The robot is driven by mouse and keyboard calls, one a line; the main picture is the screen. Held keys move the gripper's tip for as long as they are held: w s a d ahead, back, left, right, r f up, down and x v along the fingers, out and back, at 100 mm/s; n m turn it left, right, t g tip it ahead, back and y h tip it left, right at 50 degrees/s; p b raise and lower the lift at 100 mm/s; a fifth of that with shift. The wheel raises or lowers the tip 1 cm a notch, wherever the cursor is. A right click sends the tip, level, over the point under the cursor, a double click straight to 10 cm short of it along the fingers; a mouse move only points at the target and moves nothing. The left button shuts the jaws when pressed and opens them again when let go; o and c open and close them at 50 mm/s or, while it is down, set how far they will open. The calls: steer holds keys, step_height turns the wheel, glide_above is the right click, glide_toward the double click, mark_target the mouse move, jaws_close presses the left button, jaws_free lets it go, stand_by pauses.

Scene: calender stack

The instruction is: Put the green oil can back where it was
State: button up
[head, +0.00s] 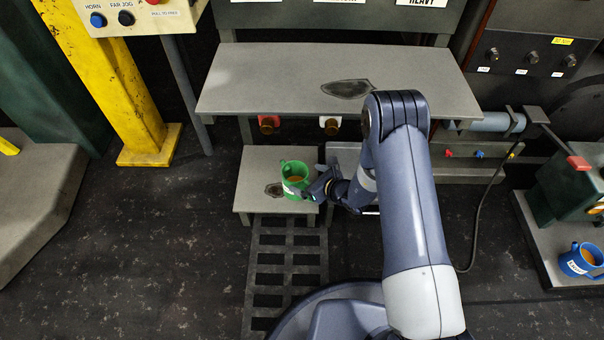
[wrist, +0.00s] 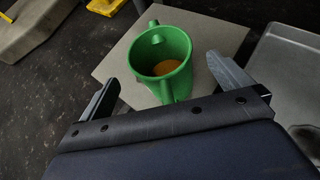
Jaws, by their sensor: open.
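The green oil can (head: 294,180) stands upright on a low grey step (head: 257,163), beside a dark stain (head: 273,189). It looks like an open-topped cup with amber liquid inside and a pale label. My gripper (head: 321,188) is open at the can's right side in the head view. In the wrist view the can (wrist: 158,54) shows between and a little beyond the two spread fingers. Whether a finger touches it I cannot tell. Another dark stain (head: 347,88) lies bare on the larger grey shelf (head: 240,83) above.
The larger shelf overhangs behind the step, with red and white knobs (head: 269,124) beneath it. A grey tray (wrist: 290,80) adjoins the step on the right. A blue cup (head: 580,260) stands at far right. A yellow post (head: 110,75) rises at left.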

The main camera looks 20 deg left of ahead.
steer(key=p+v, duration=0.2)
steer(key=v, duration=0.6)
steer(key=shift+c, duration=0.5)
stand_by(0.8)
